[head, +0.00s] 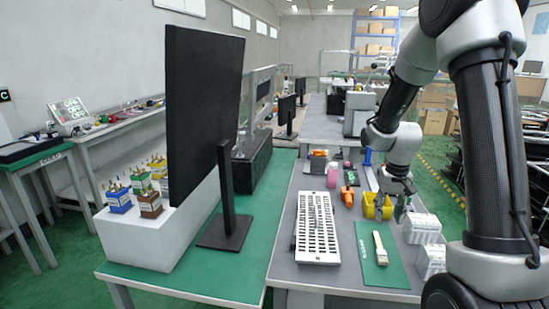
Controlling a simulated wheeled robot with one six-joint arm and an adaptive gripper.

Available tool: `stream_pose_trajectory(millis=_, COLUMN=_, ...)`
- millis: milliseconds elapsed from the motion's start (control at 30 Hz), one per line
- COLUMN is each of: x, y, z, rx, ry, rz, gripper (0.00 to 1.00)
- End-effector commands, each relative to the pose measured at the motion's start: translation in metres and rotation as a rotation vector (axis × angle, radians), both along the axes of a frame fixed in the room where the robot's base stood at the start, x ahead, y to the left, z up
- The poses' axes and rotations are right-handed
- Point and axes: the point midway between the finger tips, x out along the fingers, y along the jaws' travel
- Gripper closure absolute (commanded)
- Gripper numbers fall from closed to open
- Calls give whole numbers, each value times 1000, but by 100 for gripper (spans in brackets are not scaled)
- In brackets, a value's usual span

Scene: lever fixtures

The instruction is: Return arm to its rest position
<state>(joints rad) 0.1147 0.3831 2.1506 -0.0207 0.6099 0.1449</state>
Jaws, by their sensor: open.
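My arm comes in from the right edge and bends down over the grey workbench. My gripper (391,211) hangs at its end, pointing down beside a yellow bin (372,207) and left of white boxes (421,229). It is small in view; its fingers look apart with nothing between them. Whether it touches the bin I cannot tell. The lever fixtures, a blue one (119,200), a brown one (150,205) and several others, stand upright on a white block (165,240) at the left, far from my gripper.
A black monitor (205,110) stands on the green table (240,275). The grey bench holds a white slotted panel (316,228), an orange item (347,196), a pink bottle (332,175) and a green mat (385,263) with a pale bar (380,248). The space above the bench's left side is clear.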

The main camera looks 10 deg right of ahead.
Motion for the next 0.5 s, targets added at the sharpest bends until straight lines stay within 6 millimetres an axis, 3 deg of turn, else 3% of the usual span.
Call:
stream_pose_trajectory(millis=67, x=-27, y=3, z=-3, rx=10, ry=69, rz=19, gripper=58)
stream_pose_trajectory(millis=267, x=-88, y=16, z=54, rx=19, ry=101, rz=84, gripper=58)
stream_pose_trajectory(millis=500, x=-157, y=33, z=127, rx=11, ry=14, rz=158, gripper=58)
